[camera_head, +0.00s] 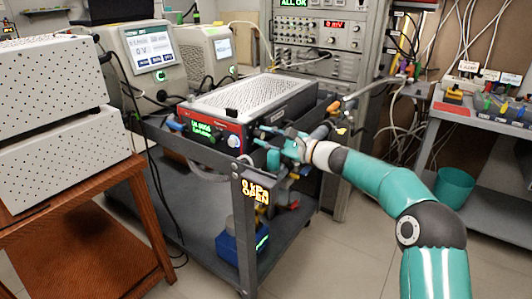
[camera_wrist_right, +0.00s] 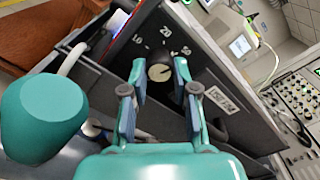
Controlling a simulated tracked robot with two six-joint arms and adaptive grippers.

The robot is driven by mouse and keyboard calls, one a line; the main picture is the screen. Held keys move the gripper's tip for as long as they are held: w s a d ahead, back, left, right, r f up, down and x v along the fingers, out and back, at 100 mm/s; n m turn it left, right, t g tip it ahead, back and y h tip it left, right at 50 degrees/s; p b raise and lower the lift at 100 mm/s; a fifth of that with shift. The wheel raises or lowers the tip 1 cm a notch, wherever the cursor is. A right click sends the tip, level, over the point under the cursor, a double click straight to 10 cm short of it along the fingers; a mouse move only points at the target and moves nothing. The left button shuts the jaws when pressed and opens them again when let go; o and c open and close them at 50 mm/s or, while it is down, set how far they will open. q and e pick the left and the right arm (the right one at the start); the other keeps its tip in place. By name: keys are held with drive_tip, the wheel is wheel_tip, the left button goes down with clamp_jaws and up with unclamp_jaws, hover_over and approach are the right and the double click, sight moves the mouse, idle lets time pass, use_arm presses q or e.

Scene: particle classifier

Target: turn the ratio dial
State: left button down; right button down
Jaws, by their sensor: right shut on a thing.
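The line slants toward the upper right. My right gripper (camera_wrist_right: 160,66) has one fingertip on each side of the dial and is shut on it. In the head view my right gripper (camera_head: 264,138) is at the side of the grey instrument (camera_head: 250,95) with the red-edged front, and it hides the dial there. My left gripper is not in view.
The instrument's front has a green text display (camera_head: 205,132) and a white knob (camera_head: 234,141). It stands on a dark cart (camera_head: 247,225). A white label (camera_wrist_right: 222,100) is near the dial. A wooden table (camera_head: 85,235) with perforated boxes stands left. Cables hang at the right.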

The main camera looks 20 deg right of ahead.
drive_tip(key=shift+a+f+n+b, duration=0.1)
drive_tip(key=shift+f+n+b, duration=0.1)
drive_tip(key=shift+n+b, duration=2.1)
drive_tip(key=shift+f+n+b, duration=0.15)
drive_tip(key=shift+n+b, duration=2)
drive_tip(key=shift+n, duration=0.25)
drive_tip(key=c, duration=0.9)
unclamp_jaws()
drive_tip(key=shift+r, duration=0.3)
drive_tip(key=shift+s, duration=0.1)
drive_tip(key=v, duration=1.2)
